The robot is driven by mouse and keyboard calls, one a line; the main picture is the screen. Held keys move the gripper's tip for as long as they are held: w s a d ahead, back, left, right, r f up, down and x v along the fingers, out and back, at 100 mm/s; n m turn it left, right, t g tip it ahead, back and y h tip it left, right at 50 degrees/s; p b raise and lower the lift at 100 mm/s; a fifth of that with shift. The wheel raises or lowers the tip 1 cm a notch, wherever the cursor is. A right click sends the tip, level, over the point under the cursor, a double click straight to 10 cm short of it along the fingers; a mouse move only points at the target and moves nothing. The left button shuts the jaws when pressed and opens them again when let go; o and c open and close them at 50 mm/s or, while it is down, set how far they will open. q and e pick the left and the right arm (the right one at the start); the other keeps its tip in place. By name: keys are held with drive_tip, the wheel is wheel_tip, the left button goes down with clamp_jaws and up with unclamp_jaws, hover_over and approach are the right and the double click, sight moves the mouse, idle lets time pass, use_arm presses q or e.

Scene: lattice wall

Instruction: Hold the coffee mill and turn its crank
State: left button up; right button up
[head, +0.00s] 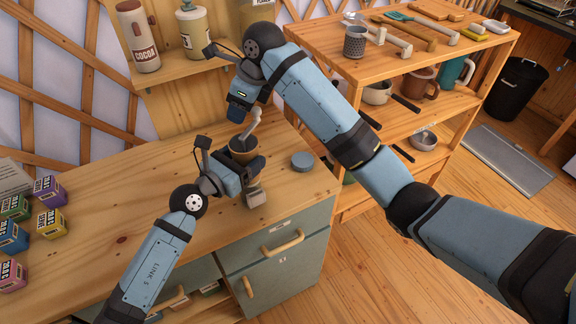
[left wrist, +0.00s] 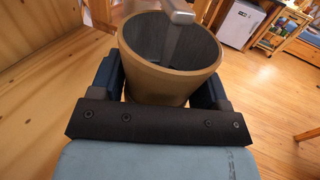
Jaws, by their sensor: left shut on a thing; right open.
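The coffee mill (head: 243,151) stands on the wooden counter, a tan round body with a dark open top; its body also shows in the left wrist view (left wrist: 166,84). Its grey crank (head: 252,126) rises from the top; part of it shows in the left wrist view (left wrist: 174,32). My left gripper (head: 246,166) is shut on the mill's body, with one blue finger on each side. My right gripper (head: 240,108) is open just above and left of the crank, pointing down. I cannot tell whether it touches the crank. The mill's lower part is mostly hidden by my left gripper.
A grey round lid-like disc (head: 302,161) lies right of the mill. Several coloured boxes (head: 50,192) stand at the counter's left. A shelf (head: 178,72) with a cocoa bottle (head: 138,36) is behind. A wooden rack (head: 395,70) with tools and mugs stands at right.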

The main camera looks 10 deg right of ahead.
drive_tip(key=s+a+n+g, duration=0.2)
drive_tip(key=a+n+g, duration=0.25)
drive_tip(key=n, duration=0.55)
wheel_tip(320, 180, up, 10)
drive_tip(key=r+n+g+h, duration=0.1)
drive_tip(key=n+g+h, duration=0.15)
drive_tip(key=n, duration=0.75)
hover_over(243, 135)
drive_tip(key=w+a, duration=0.3)
drive_tip(key=a, duration=0.2)
drive_tip(key=w+d+f+t+y, duration=0.1)
drive_tip(key=w+f+t+y, duration=0.2)
drive_tip(key=f+t, duration=0.65)
drive_tip(key=s+d+n+t+y, duration=0.1)
drive_tip(key=s+n+t+y, duration=0.1)
drive_tip(key=s+d+n+t+y, duration=0.1)
drive_tip(key=s+n+t+y, duration=0.1)
drive_tip(key=s+d+n+t+y, duration=0.1)
drive_tip(key=s+d+t+y, duration=0.1)
drive_tip(key=t, duration=0.1)
drive_tip(key=shift+s+f+n, duration=0.1)
drive_tip(key=shift+f+n, duration=0.25)
drive_tip(key=shift+n, duration=0.05)
drive_tip(key=s+d+f+n+y, duration=0.4)
drive_tip(key=s+d+n, duration=0.3)
drive_tip(key=s, duration=0.4)
drive_tip(key=shift+s+d+n, duration=0.2)
drive_tip(key=shift+d+n, duration=0.1)
drive_tip(key=shift+d, duration=0.1)
